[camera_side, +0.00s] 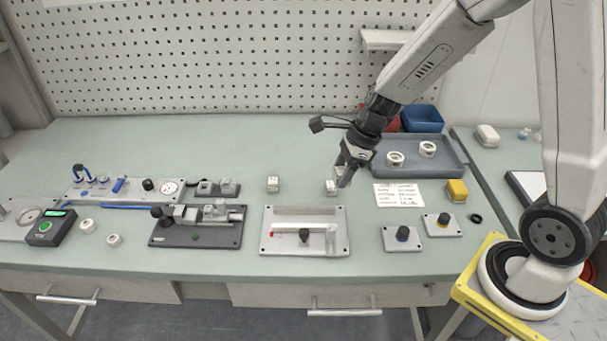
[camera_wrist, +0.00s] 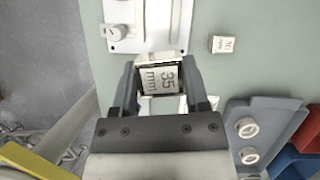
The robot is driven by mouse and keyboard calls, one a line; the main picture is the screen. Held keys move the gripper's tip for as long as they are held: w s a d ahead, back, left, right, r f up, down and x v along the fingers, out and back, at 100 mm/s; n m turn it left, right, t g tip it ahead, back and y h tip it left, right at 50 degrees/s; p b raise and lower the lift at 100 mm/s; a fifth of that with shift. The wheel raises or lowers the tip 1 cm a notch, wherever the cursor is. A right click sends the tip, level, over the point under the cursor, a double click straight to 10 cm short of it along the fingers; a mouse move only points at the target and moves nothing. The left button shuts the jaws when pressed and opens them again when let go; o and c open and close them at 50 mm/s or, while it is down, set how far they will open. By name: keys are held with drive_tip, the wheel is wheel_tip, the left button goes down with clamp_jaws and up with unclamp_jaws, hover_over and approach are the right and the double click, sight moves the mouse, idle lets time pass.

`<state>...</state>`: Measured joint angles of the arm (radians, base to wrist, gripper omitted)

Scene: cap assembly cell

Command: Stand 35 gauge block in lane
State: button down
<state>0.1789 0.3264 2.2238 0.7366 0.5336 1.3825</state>
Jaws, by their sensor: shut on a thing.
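My gripper (camera_side: 341,178) is shut on a small white block marked "35 mm" (camera_wrist: 158,79), with one finger on each side. In the side view the block (camera_side: 331,187) shows at the fingertips, partly hidden by them. I cannot tell whether it touches the bench. The pale fixture plate with the lane (camera_side: 340,245) lies in front and to the left of the gripper. It has a long recess, a dark knob and a red mark. In the wrist view part of the plate (camera_wrist: 128,46) shows beyond the fingertips.
Another small white marked block (camera_side: 272,184) stands on the bench behind the plate; it also shows in the wrist view (camera_wrist: 220,45). A grey tray (camera_side: 455,160) with white rings is at the back right. A printed card (camera_side: 399,195) lies right of the gripper. A dark fixture (camera_side: 225,240) stands left of the plate.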

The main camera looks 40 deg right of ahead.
drive_tip(key=shift+w+a+f+n+g, duration=0.25)
drive_tip(key=shift+w+a+n, duration=0.3)
drive_tip(key=shift+n, duration=0.55)
drive_tip(key=w+a+f+n+g, duration=0.3)
drive_tip(key=w+a+n+g, duration=0.1)
drive_tip(key=n, duration=1)
drive_tip(key=shift+a+f+g, duration=0.15)
drive_tip(key=shift+a+g, duration=0.45)
drive_tip(key=shift+g, duration=0.05)
drive_tip(key=shift+f, duration=0.15)
hover_over(304, 221)
drive_tip(key=shift+f, duration=2.7)
drive_tip(key=shift+f, duration=1.1)
unclamp_jaws()
drive_tip(key=shift+r, duration=0.1)
